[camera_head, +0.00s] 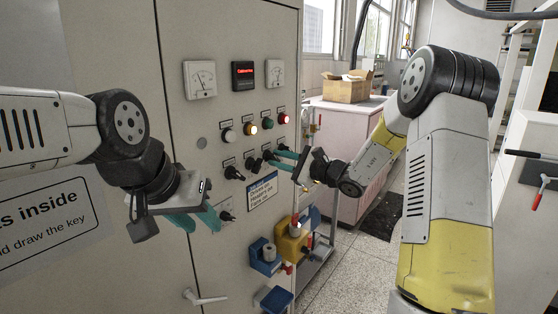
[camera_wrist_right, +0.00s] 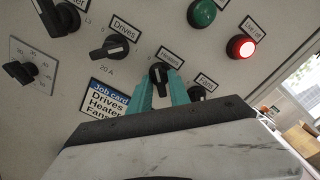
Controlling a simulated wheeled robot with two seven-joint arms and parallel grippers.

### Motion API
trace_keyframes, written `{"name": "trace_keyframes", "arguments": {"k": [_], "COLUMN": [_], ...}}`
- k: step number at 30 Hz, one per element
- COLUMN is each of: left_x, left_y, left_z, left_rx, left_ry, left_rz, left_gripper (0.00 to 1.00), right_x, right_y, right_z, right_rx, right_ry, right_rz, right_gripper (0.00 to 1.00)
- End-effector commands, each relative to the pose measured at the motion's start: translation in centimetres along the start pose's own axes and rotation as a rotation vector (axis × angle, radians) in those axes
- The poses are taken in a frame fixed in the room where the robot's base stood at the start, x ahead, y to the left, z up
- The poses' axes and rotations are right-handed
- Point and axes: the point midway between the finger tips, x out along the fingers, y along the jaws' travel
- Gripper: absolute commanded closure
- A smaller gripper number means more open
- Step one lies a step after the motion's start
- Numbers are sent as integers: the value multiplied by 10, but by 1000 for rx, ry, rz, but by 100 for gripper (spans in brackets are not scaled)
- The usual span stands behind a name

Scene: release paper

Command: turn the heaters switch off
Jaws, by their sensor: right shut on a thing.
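The heaters switch is a black rotary knob (camera_wrist_right: 158,73) under a "Heaters" label in the right wrist view. In the head view the knob (camera_head: 267,155) sits on the grey cabinet front. My right gripper (camera_head: 277,157) reaches it from the right. In the right wrist view its teal fingers (camera_wrist_right: 162,88) stand on either side of the knob, shut on it. The fingers partly hide the knob, and its exact setting is hard to read. My left gripper (camera_head: 196,220) is open and empty, in front of the cabinet at the lower left.
The Drives knob (camera_wrist_right: 115,47) and Fans knob (camera_wrist_right: 197,94) flank the heaters switch closely. A red lamp (camera_wrist_right: 240,47) and green lamp (camera_wrist_right: 203,13) sit above. A job card (camera_head: 262,190) is below. Blue and yellow fixtures (camera_head: 290,245) stick out lower down.

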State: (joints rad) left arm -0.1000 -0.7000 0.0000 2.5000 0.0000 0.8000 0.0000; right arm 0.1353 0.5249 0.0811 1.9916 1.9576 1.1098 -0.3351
Motion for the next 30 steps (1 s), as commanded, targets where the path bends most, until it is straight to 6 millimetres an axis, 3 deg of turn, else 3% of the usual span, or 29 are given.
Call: {"name": "trace_keyframes", "arguments": {"k": [2, 13, 24, 30], "left_x": [0, 0, 0, 0], "left_y": [0, 0, 0, 0], "left_z": [0, 0, 0, 0], "left_rx": [0, 0, 0, 0], "left_ry": [0, 0, 0, 0], "left_rz": [0, 0, 0, 0], "left_gripper": [64, 64, 64, 64], "right_x": [-1, -4, -61, -78], "right_y": [1, 0, 0, 0], "right_z": [-1, -1, -2, -2], "right_rx": [1, 0, 1, 1], "right_ry": [3, 2, 5, 4], "right_rz": [2, 0, -1, 0], "right_gripper": [67, 67, 67, 67]}}
